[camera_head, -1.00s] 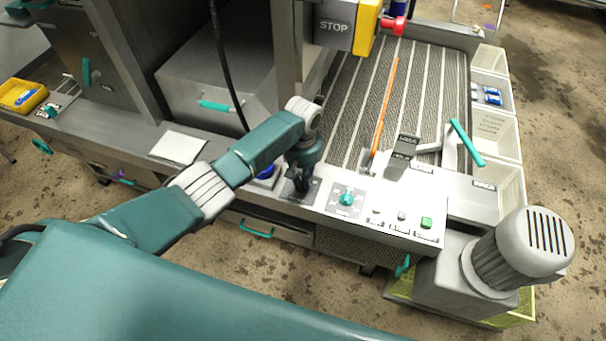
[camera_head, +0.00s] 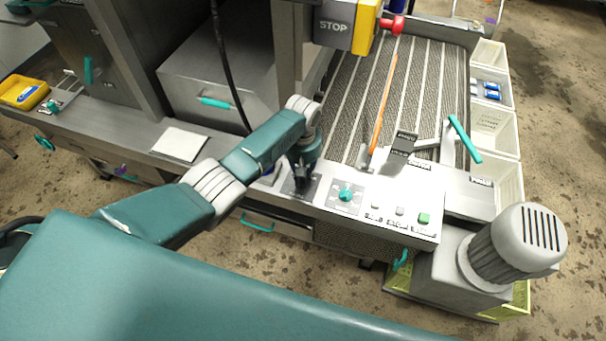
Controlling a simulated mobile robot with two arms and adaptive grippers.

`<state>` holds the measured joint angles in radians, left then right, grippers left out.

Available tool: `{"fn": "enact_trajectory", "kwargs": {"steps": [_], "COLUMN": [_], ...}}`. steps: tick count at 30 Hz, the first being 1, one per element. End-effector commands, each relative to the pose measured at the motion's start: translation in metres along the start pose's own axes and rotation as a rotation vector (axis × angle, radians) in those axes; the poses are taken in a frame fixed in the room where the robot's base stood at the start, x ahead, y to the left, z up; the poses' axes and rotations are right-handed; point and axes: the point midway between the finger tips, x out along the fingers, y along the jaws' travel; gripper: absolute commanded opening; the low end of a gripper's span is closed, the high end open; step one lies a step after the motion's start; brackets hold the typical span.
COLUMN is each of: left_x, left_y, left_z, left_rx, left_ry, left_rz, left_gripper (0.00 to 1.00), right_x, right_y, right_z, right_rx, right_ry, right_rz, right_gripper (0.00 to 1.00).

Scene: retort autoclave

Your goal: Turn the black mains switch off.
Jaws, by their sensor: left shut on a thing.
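My left gripper (camera_head: 302,180) points down at the dark plate (camera_head: 299,187) of the black mains switch on the front control ledge, left of a teal rotary knob. It is shut on the black switch handle, which it mostly hides. I cannot tell which way the handle is turned. My right gripper does not show.
Right of the switch are the teal knob (camera_head: 346,194), a green button (camera_head: 423,218) and small grey buttons. A grey motor (camera_head: 515,245) stands at the right. A STOP box (camera_head: 334,27) hangs above the ribbed conveyor (camera_head: 400,85). A white sheet (camera_head: 180,143) lies on the left ledge.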

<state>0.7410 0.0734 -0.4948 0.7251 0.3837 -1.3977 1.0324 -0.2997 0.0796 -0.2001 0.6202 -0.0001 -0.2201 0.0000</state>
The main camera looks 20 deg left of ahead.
Motion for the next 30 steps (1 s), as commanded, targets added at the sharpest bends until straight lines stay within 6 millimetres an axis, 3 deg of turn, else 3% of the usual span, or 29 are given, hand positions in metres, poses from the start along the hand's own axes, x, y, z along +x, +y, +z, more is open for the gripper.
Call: {"fn": "enact_trajectory", "kwargs": {"steps": [2, 3, 6, 14, 19, 30], "left_x": [-0.003, -0.003, -0.002, -0.001, -0.012, -0.087], "left_y": [0.001, 0.001, 0.001, 0.001, 0.002, 0.002], "left_z": [-0.004, -0.004, -0.003, -0.001, -0.002, -0.002], "left_rx": [-0.002, -0.002, -0.002, 0.0, 0.0, 0.0], "left_ry": [0.007, 0.008, 0.006, 0.003, 0.003, 0.005], "left_rz": [0.004, 0.004, 0.004, 0.002, 0.004, 0.006], "left_gripper": [0.0, 0.22, 0.38, 0.38, 0.38, 0.38], "right_x": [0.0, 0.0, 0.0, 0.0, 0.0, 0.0], "right_y": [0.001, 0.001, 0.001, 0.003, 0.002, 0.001], "right_z": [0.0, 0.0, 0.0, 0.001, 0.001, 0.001], "right_rx": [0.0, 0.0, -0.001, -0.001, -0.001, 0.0], "right_ry": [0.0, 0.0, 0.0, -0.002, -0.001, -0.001], "right_rz": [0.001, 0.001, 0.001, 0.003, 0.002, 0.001], "right_gripper": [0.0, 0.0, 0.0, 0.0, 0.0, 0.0]}}
